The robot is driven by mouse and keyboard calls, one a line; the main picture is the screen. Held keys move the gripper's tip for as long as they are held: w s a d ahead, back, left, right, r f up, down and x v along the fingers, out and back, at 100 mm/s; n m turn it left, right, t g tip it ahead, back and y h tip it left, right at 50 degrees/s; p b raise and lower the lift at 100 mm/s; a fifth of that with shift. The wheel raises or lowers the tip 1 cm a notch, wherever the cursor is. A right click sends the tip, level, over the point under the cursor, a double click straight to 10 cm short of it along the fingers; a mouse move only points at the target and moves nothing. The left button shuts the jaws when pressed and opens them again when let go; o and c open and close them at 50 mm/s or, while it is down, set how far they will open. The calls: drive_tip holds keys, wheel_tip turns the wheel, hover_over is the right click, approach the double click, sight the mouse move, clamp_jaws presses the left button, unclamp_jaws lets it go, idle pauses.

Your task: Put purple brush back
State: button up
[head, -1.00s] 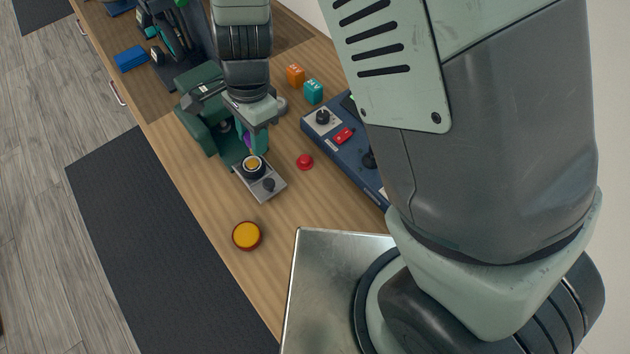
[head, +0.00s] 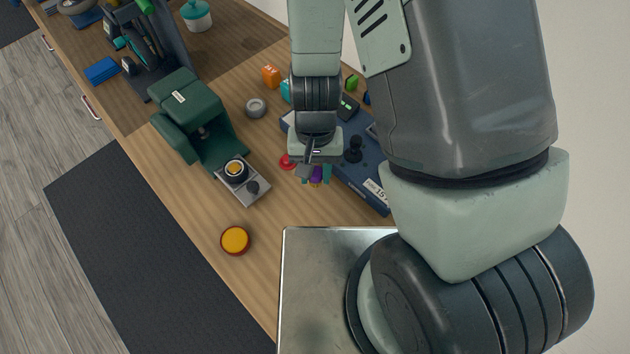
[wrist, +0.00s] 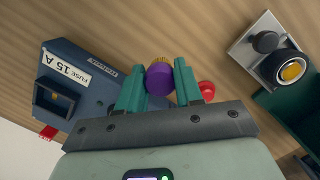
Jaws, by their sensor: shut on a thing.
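The purple brush (wrist: 159,80) is a short purple piece with a yellow ribbed end, clamped between the teal fingers of my gripper (wrist: 159,68) in the wrist view. In the head view my gripper (head: 315,174) hangs at the near side of the blue panel box (head: 372,187), and a bit of purple shows between its fingers. In the wrist view the blue box (wrist: 92,62) lies just left of the fingers, with a "FUSE 15 A" label and a dark square opening (wrist: 54,98). Whether the brush touches anything below is unclear.
Left of my gripper are a red button (head: 287,162), a grey block with a yellow-topped knob (head: 258,190) and an open dark green housing (head: 183,100). An orange disc (head: 235,240) lies nearer. Bare wood is clear between the disc and the metal plate (head: 320,245).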

drive_tip(key=shift+f, duration=2.35)
drive_tip(key=shift+f, duration=0.1)
drive_tip(key=o, duration=0.9)
drive_tip(key=shift+o, duration=0.2)
wheel_tip(320, 180, up, 12)
drive_tip(key=w, duration=0.2)
wheel_tip(320, 180, up, 16)
drive_tip(key=f+t+y, duration=0.1)
drive_tip(key=t, duration=0.2)
hover_over(315, 183)
drive_tip(key=w+d, duration=0.3)
drive_tip(key=w, duration=0.2)
drive_tip(key=s+d+r+t, duration=0.2)
drive_tip(key=s+d+r, duration=0.2)
drive_tip(key=r, duration=0.3)
drive_tip(key=s+d+r+t+h, duration=0.1)
drive_tip(key=s+d+r, duration=0.3)
drive_tip(key=r, duration=0.4)
drive_tip(key=shift+s+d+r+t, duration=0.15)
drive_tip(key=shift+s+r+t, duration=0.05)
drive_tip(key=shift+s+t, duration=0.45)
